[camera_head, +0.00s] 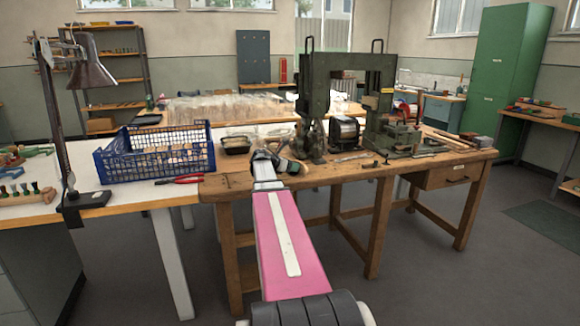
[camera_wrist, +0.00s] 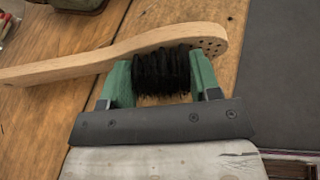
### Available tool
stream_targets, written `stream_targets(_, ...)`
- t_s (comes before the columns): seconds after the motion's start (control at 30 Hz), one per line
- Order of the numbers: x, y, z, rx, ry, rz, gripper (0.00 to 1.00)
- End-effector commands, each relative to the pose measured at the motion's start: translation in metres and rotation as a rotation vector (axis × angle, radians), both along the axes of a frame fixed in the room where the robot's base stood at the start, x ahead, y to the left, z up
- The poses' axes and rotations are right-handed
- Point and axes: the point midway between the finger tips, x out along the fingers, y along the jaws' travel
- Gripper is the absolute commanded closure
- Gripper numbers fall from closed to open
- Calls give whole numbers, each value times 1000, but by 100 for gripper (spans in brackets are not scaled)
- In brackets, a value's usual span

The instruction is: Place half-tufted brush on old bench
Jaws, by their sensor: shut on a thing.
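The half-tufted brush (camera_wrist: 70,69) has a pale wooden handle running left and a rounded head with several empty holes at the right. Black bristles fill part of the head. My gripper (camera_wrist: 161,72) is shut on the black bristle tuft, one green finger on each side. The brush lies across the view over the brown boards of the old bench (camera_wrist: 40,115); I cannot tell whether it touches them. In the head view my gripper (camera_head: 272,165) is at the bench's (camera_head: 225,184) front left part, and the brush is mostly hidden there.
A green tufting machine (camera_head: 345,90) stands on the bench behind and right of my gripper. A blue crate (camera_head: 120,165), red pliers (camera_head: 176,180) and a black tray (camera_head: 236,146) are to the left. A lamp (camera_head: 85,70) stands far left. The bench's front edge is close.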

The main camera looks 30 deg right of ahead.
Motion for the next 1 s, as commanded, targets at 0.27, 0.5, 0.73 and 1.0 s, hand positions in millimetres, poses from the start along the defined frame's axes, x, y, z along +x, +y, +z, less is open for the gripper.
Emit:
stream_targets(0.27,0,0,-1,0,0,0,18)
stream_targets(0.5,0,2,3,0,0,1,18)
stream_targets(0.73,-7,36,17,0,0,3,18)
stream_targets(1.0,-14,84,37,0,0,3,18)
